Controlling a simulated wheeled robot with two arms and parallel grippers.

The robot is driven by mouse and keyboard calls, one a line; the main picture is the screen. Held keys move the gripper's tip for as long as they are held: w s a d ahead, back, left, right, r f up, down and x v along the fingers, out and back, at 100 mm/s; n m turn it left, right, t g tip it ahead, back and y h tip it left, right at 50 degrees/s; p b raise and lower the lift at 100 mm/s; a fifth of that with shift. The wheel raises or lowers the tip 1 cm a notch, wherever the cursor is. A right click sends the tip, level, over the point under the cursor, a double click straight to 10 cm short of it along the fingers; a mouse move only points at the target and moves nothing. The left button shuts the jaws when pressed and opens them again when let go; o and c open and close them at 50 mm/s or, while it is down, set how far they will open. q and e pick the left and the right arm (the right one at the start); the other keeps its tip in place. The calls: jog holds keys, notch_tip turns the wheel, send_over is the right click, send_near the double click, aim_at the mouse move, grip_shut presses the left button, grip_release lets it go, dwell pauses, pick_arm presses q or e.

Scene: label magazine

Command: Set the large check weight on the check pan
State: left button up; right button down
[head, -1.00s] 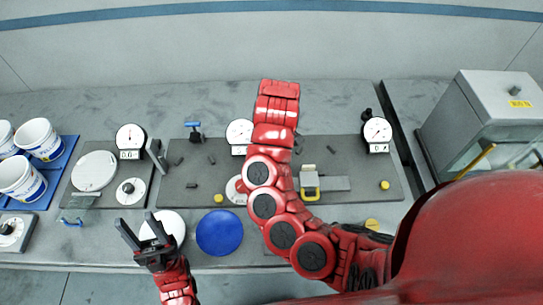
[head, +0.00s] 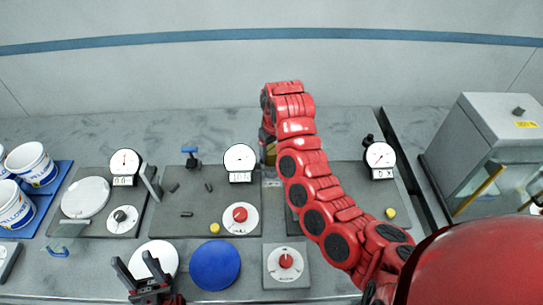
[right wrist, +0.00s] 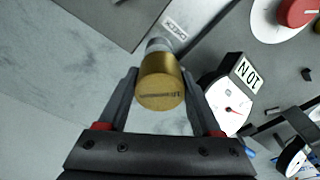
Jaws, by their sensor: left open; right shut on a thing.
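The large check weight is a brass cylinder (right wrist: 162,88), held between the fingers of my right gripper (right wrist: 160,76). In the head view a small brass patch (head: 270,152) shows beside my right arm, which hides most of that gripper. The weight is over or near a grey strip with lettering; I cannot tell whether it touches. A white round pan (head: 85,197) sits on the left grey board. A white disc (head: 160,254) and a blue disc (head: 215,264) lie at the front. My left gripper (head: 133,262) is open and empty by the white disc.
Dial gauges (head: 240,158) stand along the boards' back edge. A red-knobbed box (head: 286,264) is at front centre. White buckets (head: 32,163) stand on a blue tray at left. A grey cabinet (head: 490,150) stands at right. My right arm covers part of the middle board.

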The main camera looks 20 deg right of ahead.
aim_at(272, 159)
jog(key=shift+w+f+p, duration=0.25)
jog(key=shift+p, duration=0.1)
notch_tip(272, 159, down, 2)
jog(key=shift+d+f+p, duration=0.1)
jog(key=shift+p, duration=0.5)
jog(key=shift+f, duration=0.25)
jog(key=shift+f, duration=0.15)
jog(key=shift+c, duration=1.8)
grip_release()
jog(key=shift+s, duration=0.1)
